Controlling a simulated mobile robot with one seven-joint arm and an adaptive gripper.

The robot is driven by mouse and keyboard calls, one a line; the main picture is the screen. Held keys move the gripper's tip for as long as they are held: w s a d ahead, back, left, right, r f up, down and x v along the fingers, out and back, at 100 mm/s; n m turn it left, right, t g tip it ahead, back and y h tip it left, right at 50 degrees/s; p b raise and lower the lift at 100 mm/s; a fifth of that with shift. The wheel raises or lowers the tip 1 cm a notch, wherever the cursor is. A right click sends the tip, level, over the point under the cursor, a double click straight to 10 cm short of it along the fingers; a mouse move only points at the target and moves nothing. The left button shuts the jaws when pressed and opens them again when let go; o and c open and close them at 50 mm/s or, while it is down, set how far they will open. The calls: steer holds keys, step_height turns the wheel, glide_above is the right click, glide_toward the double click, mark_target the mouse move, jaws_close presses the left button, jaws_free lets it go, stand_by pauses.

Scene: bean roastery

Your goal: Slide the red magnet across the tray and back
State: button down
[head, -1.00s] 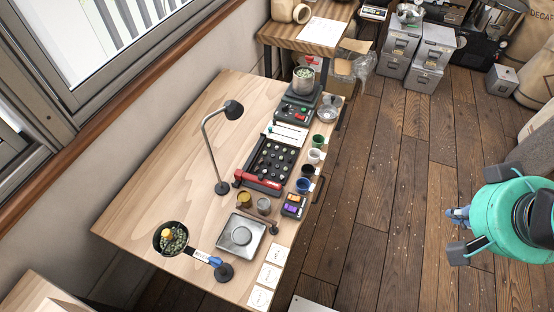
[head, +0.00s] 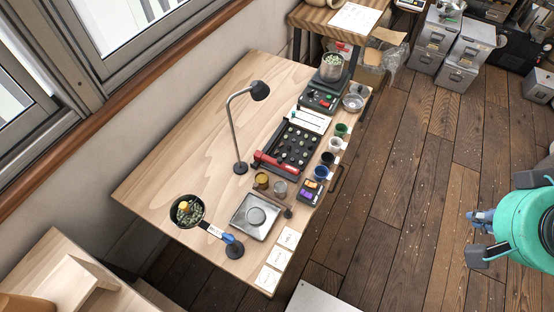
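The dark tray (head: 310,138) lies on the wooden table, with a grid of dark and greenish pieces on it. A red bar-shaped piece, apparently the red magnet (head: 272,168), lies along the tray's near-left edge. It is small, so I cannot tell exactly how it sits on the tray. My gripper (head: 478,240) is at the right edge of the picture, over the floor and well apart from the table. Its teal body and some dark and blue parts show. The angle does not show whether its fingers are apart, and I see nothing held.
A lamp (head: 236,130) rises just left of the tray. A pan (head: 187,211), a square metal scale (head: 254,216) and a purple-screened device (head: 311,191) stand nearer. Several cups, including a blue one (head: 321,172), line the tray's right side. The table's left part is clear.

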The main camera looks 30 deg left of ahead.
stand_by(0.4)
steer(key=c, duration=1.7)
jaws_free()
steer(key=shift+c, duration=0.2)
steer(key=shift+o, duration=0.6)
steer(key=shift+w+a, duration=0.15)
steer(key=shift+w, duration=0.1)
steer(key=w+a+f+n+g, duration=0.1)
steer(key=w+a+f+n, duration=0.15)
steer(key=w+a, duration=0.5)
steer(key=w+a+f+n+g+y, duration=0.1)
steer(key=w+a+f, duration=0.3)
steer(key=w+a, duration=0.35)
steer(key=w+a+f+n+g, duration=0.1)
steer(key=w+a+f, duration=0.2)
steer(key=w+a, duration=0.4)
steer(key=a+f+n+g, duration=0.1)
steer(key=a+f, duration=0.8)
steer(key=a+f+n+b, duration=0.1)
steer(key=a+f+n, duration=0.1)
steer(key=a+f, duration=0.7)
steer(key=a+f+n+g+h, duration=0.1)
steer(key=a+f, duration=0.8)
steer(key=a, duration=0.1)
steer(key=shift+s+f+n+g+b, duration=0.25)
steer(key=shift+s+f+g+b, duration=0.05)
steer(key=shift+s+a+f, duration=0.1)
steer(key=shift+f, duration=0.15)
